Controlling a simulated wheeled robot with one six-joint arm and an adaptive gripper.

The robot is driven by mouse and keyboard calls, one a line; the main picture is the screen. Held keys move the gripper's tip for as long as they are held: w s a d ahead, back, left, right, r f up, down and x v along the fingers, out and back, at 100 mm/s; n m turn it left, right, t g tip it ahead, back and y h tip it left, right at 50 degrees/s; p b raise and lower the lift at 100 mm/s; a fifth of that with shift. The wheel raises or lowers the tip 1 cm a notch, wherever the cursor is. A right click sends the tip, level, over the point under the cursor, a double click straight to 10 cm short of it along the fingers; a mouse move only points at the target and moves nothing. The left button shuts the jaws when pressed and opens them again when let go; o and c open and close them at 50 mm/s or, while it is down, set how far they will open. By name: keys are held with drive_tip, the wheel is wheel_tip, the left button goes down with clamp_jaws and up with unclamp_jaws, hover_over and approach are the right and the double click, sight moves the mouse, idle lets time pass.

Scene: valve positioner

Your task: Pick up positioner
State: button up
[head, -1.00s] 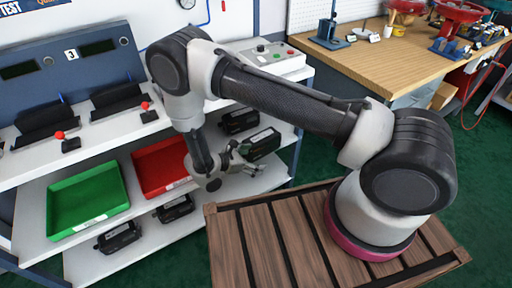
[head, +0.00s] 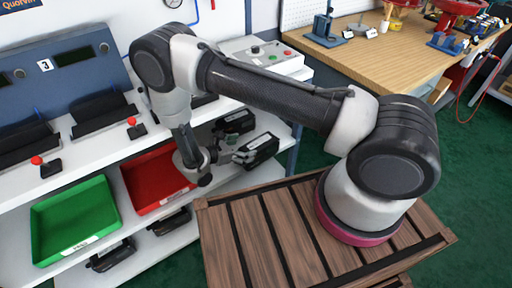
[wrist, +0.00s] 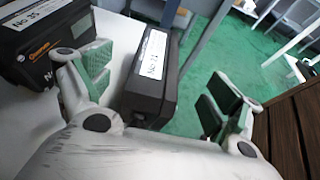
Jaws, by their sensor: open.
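Two black positioners with white labels sit on the middle shelf, a rear one (head: 235,122) and a front one (head: 258,149). My gripper (head: 229,155) is open at the left end of the front positioner. In the wrist view, my gripper (wrist: 158,82) has its green-padded fingers spread, with the front positioner (wrist: 150,85) between them. That positioner lies closer to the left finger, and a wide gap shows to the right finger. The other positioner (wrist: 40,50) stands beyond the left finger, close to it. Contact with either finger cannot be told.
A red tray (head: 132,182) is left of my gripper, and a green tray (head: 45,222) is farther left. More black units (head: 110,255) lie on the lower shelf. A blue shelf post (head: 295,148) stands right of the front positioner. A wooden workbench (head: 395,60) is at the back right.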

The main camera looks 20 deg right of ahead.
sight(257, 145)
drive_tip(key=x, duration=0.7)
drive_tip(key=shift+w+d+f, duration=0.1)
drive_tip(key=shift+w+f, duration=0.1)
drive_tip(key=shift+f, duration=0.1)
drive_tip(key=shift+c, duration=0.5)
drive_tip(key=shift+s, duration=0.1)
clamp_jaws()
